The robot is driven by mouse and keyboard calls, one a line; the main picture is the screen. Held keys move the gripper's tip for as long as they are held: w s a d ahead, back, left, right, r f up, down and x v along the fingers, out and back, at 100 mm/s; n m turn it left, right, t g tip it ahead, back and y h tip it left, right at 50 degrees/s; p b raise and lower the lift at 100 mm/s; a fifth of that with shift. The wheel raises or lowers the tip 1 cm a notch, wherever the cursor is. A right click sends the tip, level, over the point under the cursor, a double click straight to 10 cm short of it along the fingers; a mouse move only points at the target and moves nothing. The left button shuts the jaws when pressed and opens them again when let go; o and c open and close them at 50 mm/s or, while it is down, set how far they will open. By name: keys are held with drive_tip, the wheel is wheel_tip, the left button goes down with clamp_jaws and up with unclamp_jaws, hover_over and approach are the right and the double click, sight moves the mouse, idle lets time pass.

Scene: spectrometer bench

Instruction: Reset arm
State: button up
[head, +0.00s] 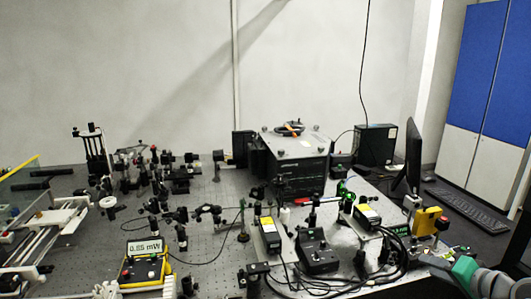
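Part of my arm, grey with a green joint, shows at the lower right corner in the head view, in front of the bench's right side. No gripper fingers can be made out in this view, so what my gripper holds, if anything, is hidden. The optical bench (215,232) spreads across the lower half of the picture, crowded with equipment.
A power meter (145,262) reading about 0.65 mW stands front left. A large black box (290,165) stands at the back middle. A monitor (412,160) and keyboard (468,208) are at right. Cables (385,272) loop near the front. Blue-and-white cabinets (480,90) stand behind right.

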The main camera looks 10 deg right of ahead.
drive_tip(key=s+a+f+m+g, duration=0.1)
drive_tip(key=s+f+g, duration=0.5)
drive_tip(key=s+f, duration=0.7)
drive_tip(key=s+a+f+g, duration=0.4)
drive_tip(key=a, duration=0.4)
drive_tip(key=w+a+r+n, duration=0.3)
drive_tip(key=a+r, duration=0.1)
drive_tip(key=a, duration=0.5)
drive_tip(key=w+a+r+n+p, duration=0.1)
drive_tip(key=w+a+r+n, duration=0.2)
drive_tip(key=a, duration=0.7)
drive_tip(key=w+a+r+n+p, duration=0.1)
drive_tip(key=w+a+r+n, duration=0.3)
drive_tip(key=a, duration=0.6)
drive_tip(key=shift+r+n+t, duration=0.3)
drive_tip(key=shift+r+n, duration=0.15)
drive_tip(key=shift+n, duration=0.25)
